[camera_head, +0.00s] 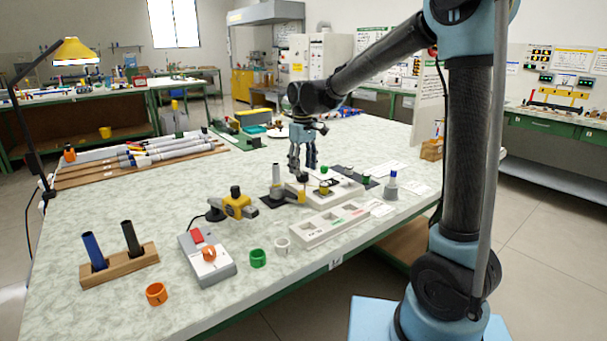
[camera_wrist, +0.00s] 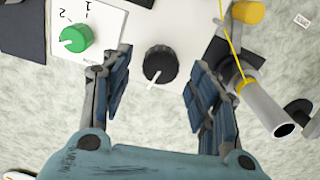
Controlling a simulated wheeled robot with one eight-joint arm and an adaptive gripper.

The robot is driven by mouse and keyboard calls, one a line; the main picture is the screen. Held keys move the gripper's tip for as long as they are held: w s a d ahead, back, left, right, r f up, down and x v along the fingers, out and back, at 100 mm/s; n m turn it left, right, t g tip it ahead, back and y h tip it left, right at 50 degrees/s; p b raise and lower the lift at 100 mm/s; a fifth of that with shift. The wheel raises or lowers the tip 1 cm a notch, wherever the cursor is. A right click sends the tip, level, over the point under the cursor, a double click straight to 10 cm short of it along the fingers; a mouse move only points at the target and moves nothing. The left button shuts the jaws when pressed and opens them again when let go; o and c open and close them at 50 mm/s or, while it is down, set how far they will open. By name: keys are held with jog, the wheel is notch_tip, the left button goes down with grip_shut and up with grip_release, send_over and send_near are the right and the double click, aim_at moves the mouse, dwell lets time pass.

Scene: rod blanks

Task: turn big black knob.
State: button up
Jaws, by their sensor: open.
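The big black knob (camera_wrist: 160,64) stands on a white panel (camera_wrist: 120,20) in the wrist view, its white pointer aimed down and slightly left. In the head view the black knob (camera_head: 303,178) shows small just under my gripper (camera_head: 302,165). My gripper is open, and in the wrist view its fingers (camera_wrist: 160,68) stand on either side of the knob with a gap at each side. I cannot tell whether the fingertips reach down to its height.
A grey tube (camera_wrist: 262,105) lies close to the right finger. In the head view a white tray (camera_head: 330,226), a grey switch box (camera_head: 208,262), green ring (camera_head: 258,258) and orange ring (camera_head: 156,293) lie nearer the front.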

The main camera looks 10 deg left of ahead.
jog(key=shift+f, duration=1.4)
jog(key=c, duration=1.1)
jog(key=shift+o, duration=0.2)
jog(key=shift+n, duration=2)
jog(key=o, duration=1.1)
jog(key=shift+c, duration=0.2)
